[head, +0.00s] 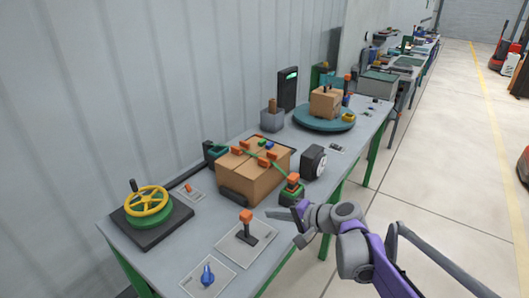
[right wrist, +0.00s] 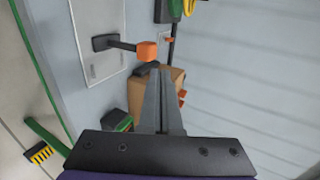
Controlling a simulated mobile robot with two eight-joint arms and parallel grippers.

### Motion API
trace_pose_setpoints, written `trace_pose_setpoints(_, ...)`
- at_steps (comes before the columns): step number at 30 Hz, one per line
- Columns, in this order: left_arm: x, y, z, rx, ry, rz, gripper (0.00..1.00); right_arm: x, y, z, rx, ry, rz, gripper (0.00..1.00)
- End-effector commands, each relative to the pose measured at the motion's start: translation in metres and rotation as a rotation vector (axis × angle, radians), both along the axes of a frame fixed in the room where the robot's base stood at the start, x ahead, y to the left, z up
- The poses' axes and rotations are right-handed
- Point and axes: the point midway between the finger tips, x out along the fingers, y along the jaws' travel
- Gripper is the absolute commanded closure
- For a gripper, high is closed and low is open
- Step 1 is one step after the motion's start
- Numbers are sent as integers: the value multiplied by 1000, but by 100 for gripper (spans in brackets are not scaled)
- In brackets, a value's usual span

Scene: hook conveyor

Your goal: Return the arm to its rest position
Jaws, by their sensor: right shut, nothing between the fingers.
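My right gripper (head: 282,214) is at the end of the purple and grey arm that comes in from the lower right in the head view. It is above the table's front edge, near the orange-capped lever. In the right wrist view its two grey fingers (right wrist: 160,105) lie together, shut with nothing between them. In that view the orange lever knob (right wrist: 147,51) and the cardboard box (right wrist: 176,84) show beyond the fingertips. My left gripper is not in view.

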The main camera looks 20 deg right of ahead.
Motion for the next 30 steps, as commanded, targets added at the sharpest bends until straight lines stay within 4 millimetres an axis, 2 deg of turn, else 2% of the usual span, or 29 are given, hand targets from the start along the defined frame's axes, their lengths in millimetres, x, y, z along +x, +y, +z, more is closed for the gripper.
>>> trace_pose_setpoints(5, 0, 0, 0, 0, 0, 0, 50, -4, 5, -2, -16, 7, 11, 100)
trace_pose_setpoints(8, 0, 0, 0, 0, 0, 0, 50, -22, 26, -13, -98, 39, 61, 100)
trace_pose_setpoints(11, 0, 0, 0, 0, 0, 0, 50, -61, 57, -34, -263, 93, 160, 100)
trace_pose_setpoints(12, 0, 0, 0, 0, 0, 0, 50, -80, 69, -44, -346, 115, 210, 100)
trace_pose_setpoints(16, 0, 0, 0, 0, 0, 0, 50, -147, 91, -79, -639, 167, 378, 100)
trace_pose_setpoints(18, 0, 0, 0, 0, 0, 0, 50, -177, 93, -94, -787, 179, 459, 100)
trace_pose_setpoints(22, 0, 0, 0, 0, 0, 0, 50, -216, 87, -114, -1011, 184, 573, 100)
trace_pose_setpoints(25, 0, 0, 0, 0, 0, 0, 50, -232, 81, -122, -1118, 181, 624, 100)
trace_pose_setpoints(30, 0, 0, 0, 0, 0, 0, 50, -239, 77, -125, -1174, 179, 648, 100)
